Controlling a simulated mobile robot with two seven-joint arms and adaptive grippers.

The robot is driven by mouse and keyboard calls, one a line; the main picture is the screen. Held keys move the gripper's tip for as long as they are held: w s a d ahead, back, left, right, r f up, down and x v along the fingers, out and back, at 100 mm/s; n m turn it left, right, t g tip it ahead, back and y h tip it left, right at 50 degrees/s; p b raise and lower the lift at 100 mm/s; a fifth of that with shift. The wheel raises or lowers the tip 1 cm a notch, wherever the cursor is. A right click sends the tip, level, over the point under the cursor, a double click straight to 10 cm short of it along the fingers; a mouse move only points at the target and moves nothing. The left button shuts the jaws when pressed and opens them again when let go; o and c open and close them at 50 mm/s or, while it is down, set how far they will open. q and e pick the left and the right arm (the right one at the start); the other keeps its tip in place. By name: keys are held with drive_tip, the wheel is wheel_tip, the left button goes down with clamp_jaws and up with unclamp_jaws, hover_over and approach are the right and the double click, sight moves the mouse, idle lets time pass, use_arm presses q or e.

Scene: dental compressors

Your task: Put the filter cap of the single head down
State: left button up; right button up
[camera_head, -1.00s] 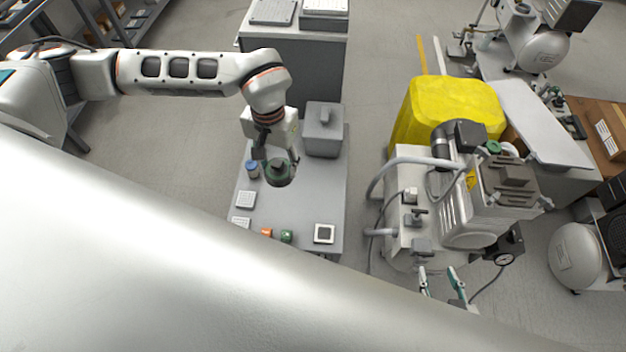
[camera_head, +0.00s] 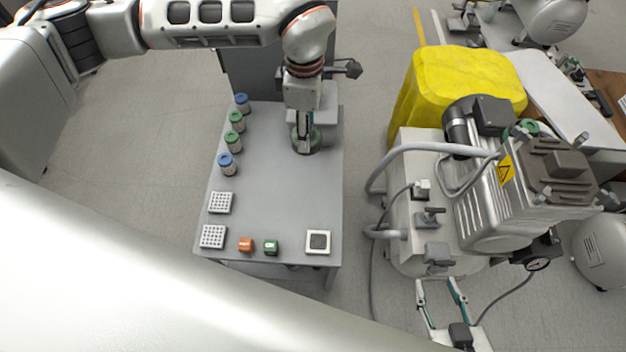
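The filter cap (camera_head: 296,139) is a round, dark green piece at the far right part of the grey table (camera_head: 270,205). My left gripper (camera_head: 305,143) points down over it, with its fingers close together at the cap's middle. It looks shut on the cap, but the fingers partly hide it. I cannot tell whether the cap touches the tabletop or hangs just above it. My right gripper (camera_head: 440,287) is at the lower right, in front of the near compressor (camera_head: 500,205). Its two teal-tipped fingers stand apart with nothing between them.
Blue-lidded and green-lidded jars (camera_head: 228,164) line the table's left side. A grey box is behind the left gripper. The table's middle is clear.

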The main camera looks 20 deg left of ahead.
use_arm(q)
drive_tip(key=shift+w+d+f+n, duration=0.1)
drive_tip(key=shift+f+n, duration=0.2)
drive_tip(key=shift+f, duration=0.45)
wheel_tip(320, 180, down, 18)
drive_tip(key=b, duration=0.6)
drive_tip(key=shift+f, duration=0.4)
drive_tip(key=shift+c, duration=0.3)
use_arm(e)
drive_tip(key=w+a+r+m+t+y, duration=0.1)
drive_tip(key=w+a+r, duration=0.1)
drive_tip(key=a, duration=0.3)
drive_tip(key=shift+w+r, duration=0.15)
drive_tip(key=shift+r, duration=0.15)
use_arm(q)
drive_tip(key=shift+f, duration=0.15)
use_arm(e)
drive_tip(key=shift+f+y, duration=0.1)
drive_tip(key=shift+y, duration=0.2)
